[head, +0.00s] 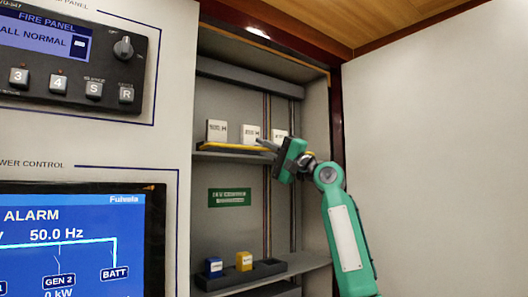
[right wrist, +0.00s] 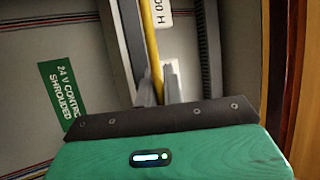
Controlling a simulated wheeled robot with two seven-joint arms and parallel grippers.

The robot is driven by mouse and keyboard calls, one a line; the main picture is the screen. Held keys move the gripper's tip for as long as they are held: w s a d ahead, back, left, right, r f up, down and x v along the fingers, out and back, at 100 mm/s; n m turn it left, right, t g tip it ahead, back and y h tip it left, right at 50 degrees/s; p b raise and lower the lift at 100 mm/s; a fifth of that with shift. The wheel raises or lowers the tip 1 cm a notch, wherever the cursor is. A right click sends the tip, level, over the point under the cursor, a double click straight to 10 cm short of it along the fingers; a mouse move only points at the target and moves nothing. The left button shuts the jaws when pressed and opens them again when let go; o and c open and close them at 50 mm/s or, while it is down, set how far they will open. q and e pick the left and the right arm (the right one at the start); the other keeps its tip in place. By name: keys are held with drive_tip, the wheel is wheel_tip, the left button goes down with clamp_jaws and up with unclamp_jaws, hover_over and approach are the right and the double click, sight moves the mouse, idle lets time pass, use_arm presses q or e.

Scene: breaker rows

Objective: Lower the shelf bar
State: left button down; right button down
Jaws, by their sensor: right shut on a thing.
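The shelf bar is a yellow bar (head: 228,147) along the front of the upper shelf (head: 222,156) in the open cabinet. It also shows as a yellow strip (right wrist: 151,38) in the right wrist view, running down between my fingers. My right gripper (head: 264,145) reaches in from the right and is shut on the bar near its right part. In the right wrist view the two fingers of the right gripper (right wrist: 157,88) sit on either side of the bar. The gripper and fingers hide the bar's right end. My left gripper is not in view.
White blocks (head: 216,130) stand on the upper shelf behind the bar. A green label (head: 229,197) is on the back wall below. The cabinet's right wall (head: 316,125) is close to my gripper.

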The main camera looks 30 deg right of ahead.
idle(0.3)
drive_tip(key=c, duration=1.5)
unclamp_jaws()
drive_tip(key=shift+f, duration=0.1)
drive_tip(key=b+v, duration=0.5)
drive_tip(key=v, duration=0.8)
drive_tip(key=shift+s+d+f+b, duration=0.1)
drive_tip(key=shift+s+f+b, duration=0.15)
drive_tip(key=shift+b, duration=0.1)
